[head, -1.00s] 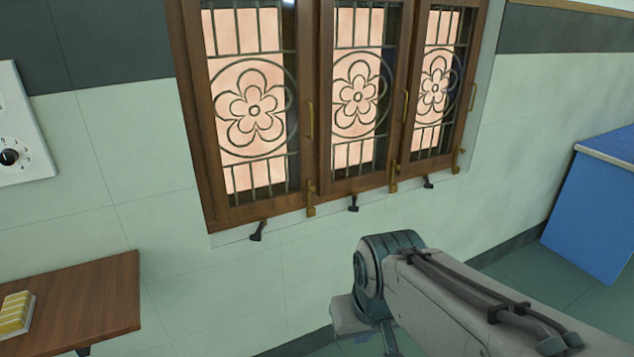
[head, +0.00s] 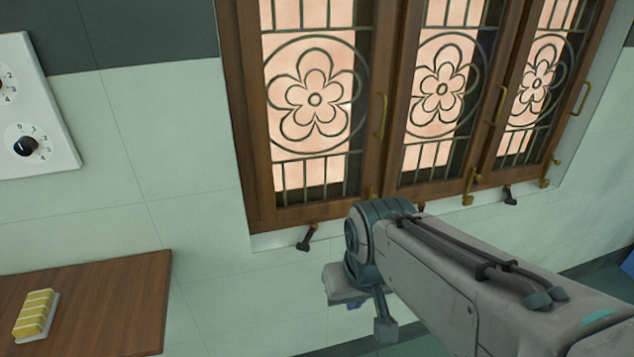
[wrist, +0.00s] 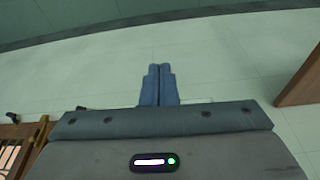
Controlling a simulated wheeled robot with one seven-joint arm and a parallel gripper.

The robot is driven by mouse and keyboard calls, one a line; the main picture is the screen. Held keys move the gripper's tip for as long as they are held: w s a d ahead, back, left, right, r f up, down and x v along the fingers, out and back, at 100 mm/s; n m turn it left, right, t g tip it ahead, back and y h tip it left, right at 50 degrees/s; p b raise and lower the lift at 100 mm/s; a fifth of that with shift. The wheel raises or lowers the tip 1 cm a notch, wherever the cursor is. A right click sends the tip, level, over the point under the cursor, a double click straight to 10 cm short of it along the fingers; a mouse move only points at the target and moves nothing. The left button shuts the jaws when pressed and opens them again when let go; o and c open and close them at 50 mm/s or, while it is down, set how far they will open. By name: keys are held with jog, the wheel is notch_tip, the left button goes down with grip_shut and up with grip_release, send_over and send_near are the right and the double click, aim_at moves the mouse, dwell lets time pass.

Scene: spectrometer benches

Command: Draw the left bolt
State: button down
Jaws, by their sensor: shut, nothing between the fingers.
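The window (head: 250,140) has three wooden leaves with flower grilles, each with a brass bolt at its lower right corner. The left bolt (head: 373,193) shows only its top in the head view, with my arm hiding the rest. The middle bolt (head: 468,187) and right bolt (head: 546,178) are clear of the arm. My gripper (wrist: 158,86) is shut and empty in the wrist view, its blue fingers seen against pale wall tiles. The window's corner (wrist: 18,140) lies at lower left there, apart from the fingers. I cannot make out the fingertips in the head view.
Black stays (head: 306,238) stick out under the window sill. A brown wooden shelf (head: 100,300) at lower left bears a yellow-striped block (head: 35,313). A white dial panel (head: 35,110) is on the wall at left. Bare wall lies between shelf and window.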

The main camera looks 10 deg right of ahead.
jog(key=shift+w+a, duration=0.1)
jog(key=shift+w, duration=0.1)
jog(key=w+d+f+n+g+h+p, duration=0.2)
jog(key=w+d+n+h, duration=0.25)
jog(key=w, duration=0.35)
jog(key=w+d+f+n+g+h+p, duration=0.1)
jog(key=w+d+f+n+h, duration=0.25)
jog(key=w+n, duration=0.3)
jog(key=w+a+f+n+t+h+p, duration=0.1)
jog(key=w+f+n+t+h, duration=0.2)
jog(key=w+n, duration=0.2)
jog(key=w+a+f+n+t+h+p, duration=0.1)
jog(key=w+a+f+n+t+h, duration=0.1)
jog(key=w+n, duration=0.4)
jog(key=w+f+t, duration=0.1)
jog(key=w+f, duration=0.1)
jog(key=w, duration=0.3)
jog(key=shift+n+h, duration=0.3)
jog(key=shift+h, duration=0.1)
jog(key=shift+d, duration=0.2)
